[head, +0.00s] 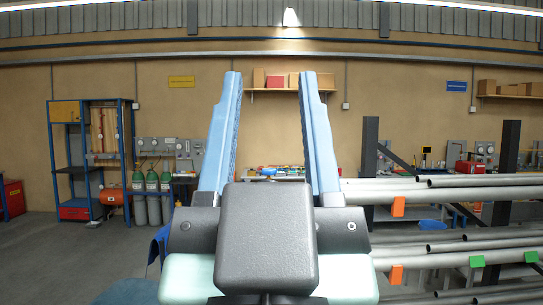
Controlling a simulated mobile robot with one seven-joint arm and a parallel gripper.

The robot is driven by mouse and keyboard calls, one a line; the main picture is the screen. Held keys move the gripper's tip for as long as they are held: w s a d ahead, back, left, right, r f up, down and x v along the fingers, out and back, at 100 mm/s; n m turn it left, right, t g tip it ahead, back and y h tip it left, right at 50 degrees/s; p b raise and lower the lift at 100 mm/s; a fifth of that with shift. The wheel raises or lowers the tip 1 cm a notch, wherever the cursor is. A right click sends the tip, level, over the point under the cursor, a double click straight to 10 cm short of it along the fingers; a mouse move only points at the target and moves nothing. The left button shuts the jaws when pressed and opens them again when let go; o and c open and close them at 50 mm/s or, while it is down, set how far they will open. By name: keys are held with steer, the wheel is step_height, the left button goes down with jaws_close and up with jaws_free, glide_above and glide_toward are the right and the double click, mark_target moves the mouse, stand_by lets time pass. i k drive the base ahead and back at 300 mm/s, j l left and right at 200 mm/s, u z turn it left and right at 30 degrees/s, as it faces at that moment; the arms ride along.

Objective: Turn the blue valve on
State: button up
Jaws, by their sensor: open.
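My gripper (269,84) fills the middle of the head view, pointing away from me. Its two blue fingers stand wide apart with nothing between them. A dark grey block at the base of the fingers hides part of the scene behind it. Other small fittings (470,152) show at the right, also unclear.
A rack of long steel pipes (470,193) with orange and green tags takes up the right side. Green-topped gas cylinders (152,197) and a blue shelf frame (122,155) stand at the left back. The grey floor (60,250) at the left front is clear.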

mark_target(269, 172)
steer(key=i+l, duration=0.15)
steer(key=i, duration=0.4)
steer(key=i+l, duration=0.15)
steer(key=i, duration=0.45)
